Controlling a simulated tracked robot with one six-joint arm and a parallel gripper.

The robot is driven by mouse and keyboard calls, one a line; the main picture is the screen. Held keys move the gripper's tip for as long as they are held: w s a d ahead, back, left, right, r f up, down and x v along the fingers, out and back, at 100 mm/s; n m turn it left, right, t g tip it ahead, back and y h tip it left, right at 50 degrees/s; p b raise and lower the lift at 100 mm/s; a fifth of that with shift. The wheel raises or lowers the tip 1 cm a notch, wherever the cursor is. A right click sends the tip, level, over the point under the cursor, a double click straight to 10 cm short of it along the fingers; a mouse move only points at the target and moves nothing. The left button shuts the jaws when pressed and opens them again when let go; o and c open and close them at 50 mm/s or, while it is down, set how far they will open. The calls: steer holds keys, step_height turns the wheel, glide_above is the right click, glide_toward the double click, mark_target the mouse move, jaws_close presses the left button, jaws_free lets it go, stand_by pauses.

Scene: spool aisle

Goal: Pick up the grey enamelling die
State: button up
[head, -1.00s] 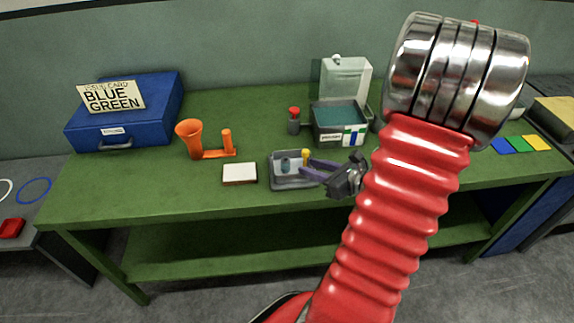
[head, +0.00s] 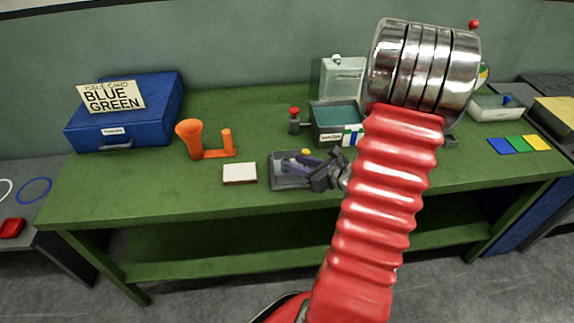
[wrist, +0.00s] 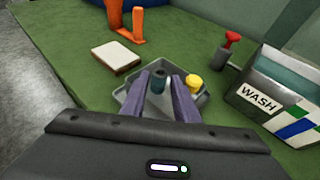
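The tray also shows in the head view (head: 283,185). A yellow-topped die (wrist: 194,81) stands to its right in the same tray; its top shows in the head view (head: 306,152). My gripper (wrist: 159,77) is open over the tray, its purple fingers on either side of the grey die. I cannot tell whether they touch it. In the head view my gripper (head: 290,166) hides the grey die.
A white-topped block (head: 239,174) and an orange stand (head: 208,153) are left of the tray. A wash box (head: 338,116) and a red-knobbed post (head: 294,122) are behind it. A blue case (head: 130,115) is at the far left. The green bench front-left is clear.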

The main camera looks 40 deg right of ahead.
steer(key=shift+x, duration=1.95)
steer(key=shift+f, duration=0.1)
steer(key=shift+c, duration=0.4)
jaws_close()
